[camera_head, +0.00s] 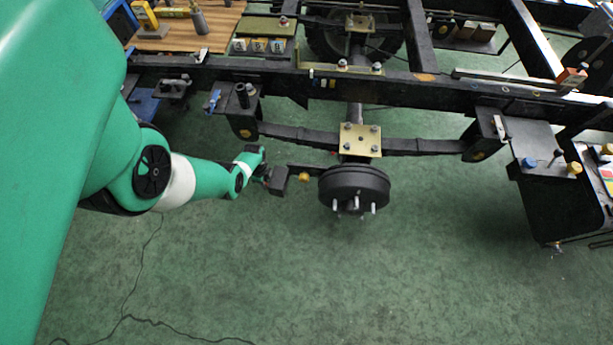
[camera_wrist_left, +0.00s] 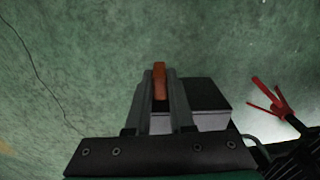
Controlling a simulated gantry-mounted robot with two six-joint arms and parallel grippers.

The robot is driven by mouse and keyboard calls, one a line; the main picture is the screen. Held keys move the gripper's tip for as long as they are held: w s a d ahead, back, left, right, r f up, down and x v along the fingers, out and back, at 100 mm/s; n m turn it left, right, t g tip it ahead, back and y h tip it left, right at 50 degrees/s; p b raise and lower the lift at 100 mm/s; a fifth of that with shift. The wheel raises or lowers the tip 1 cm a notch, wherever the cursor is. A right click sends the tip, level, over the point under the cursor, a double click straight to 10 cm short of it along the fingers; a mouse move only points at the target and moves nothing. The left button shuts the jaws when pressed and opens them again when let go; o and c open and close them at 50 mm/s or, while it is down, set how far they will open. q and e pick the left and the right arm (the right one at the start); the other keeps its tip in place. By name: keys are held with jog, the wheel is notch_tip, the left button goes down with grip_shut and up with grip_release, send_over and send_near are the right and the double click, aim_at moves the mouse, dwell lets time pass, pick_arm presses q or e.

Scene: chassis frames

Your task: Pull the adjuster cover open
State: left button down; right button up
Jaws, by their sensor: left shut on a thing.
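My left gripper (camera_head: 277,181) is at the left end of a dark bar beside the black brake drum (camera_head: 354,188), low over the green floor. In the left wrist view, its two fingers (camera_wrist_left: 160,92) are shut on an orange-brown tab (camera_wrist_left: 160,80). A dark box with a pale grey side (camera_wrist_left: 205,103) sits just to the right of the fingers. I take the tab to be part of the adjuster cover; the cover's edges and how far it is open cannot be made out. My right gripper is in neither view.
A yellow knob (camera_head: 303,177) is on the bar between gripper and drum. The leaf spring (camera_head: 420,146) and chassis rail (camera_head: 430,89) run behind. A red pronged part (camera_wrist_left: 275,101) is right of the fingers.

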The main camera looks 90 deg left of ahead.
pick_arm(q)
jog(key=shift+s+a, duration=0.1)
jog(key=shift+a, duration=0.25)
dwell(0.3)
jog(key=c, duration=0.8)
grip_release()
jog(key=shift+a, duration=0.1)
notch_tip(320, 180, up, 12)
jog(key=p, duration=1.1)
jog(key=shift+f, duration=0.15)
